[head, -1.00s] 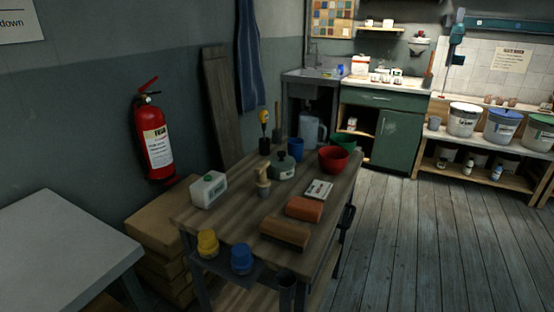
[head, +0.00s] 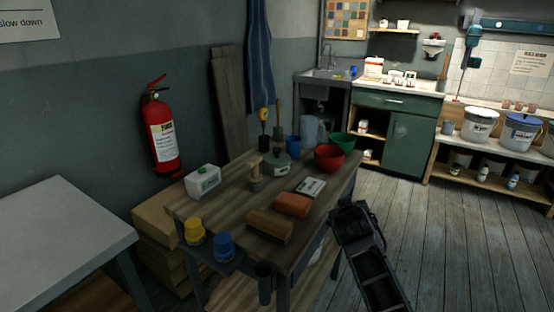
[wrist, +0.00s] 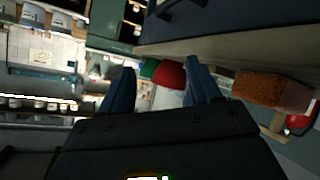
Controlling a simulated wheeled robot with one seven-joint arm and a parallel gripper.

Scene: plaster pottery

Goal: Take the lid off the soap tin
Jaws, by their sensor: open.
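A squat grey-green tin (head: 279,165) with a dark knobbed lid (head: 278,153) stands upright on the wooden work table (head: 232,212). It is the likeliest soap tin, but I cannot read its label. The lid appears seated on it. My gripper (wrist: 158,68) is open and empty, with two blue fingers apart in the wrist view. In the head view my dark arm is at the table's right edge, well short of the tin. In the wrist view the red bowl (wrist: 170,76) shows beyond the fingers; I cannot make out the tin there.
Around the tin stand a wooden-handled brush (head: 256,180), blue cup (head: 293,145), red bowl (head: 328,158) and green bowl (head: 343,141). A pale flat box (head: 311,187), orange block (head: 293,205) and brown block (head: 270,226) lie nearer. Floor (head: 440,240) to the right is clear.

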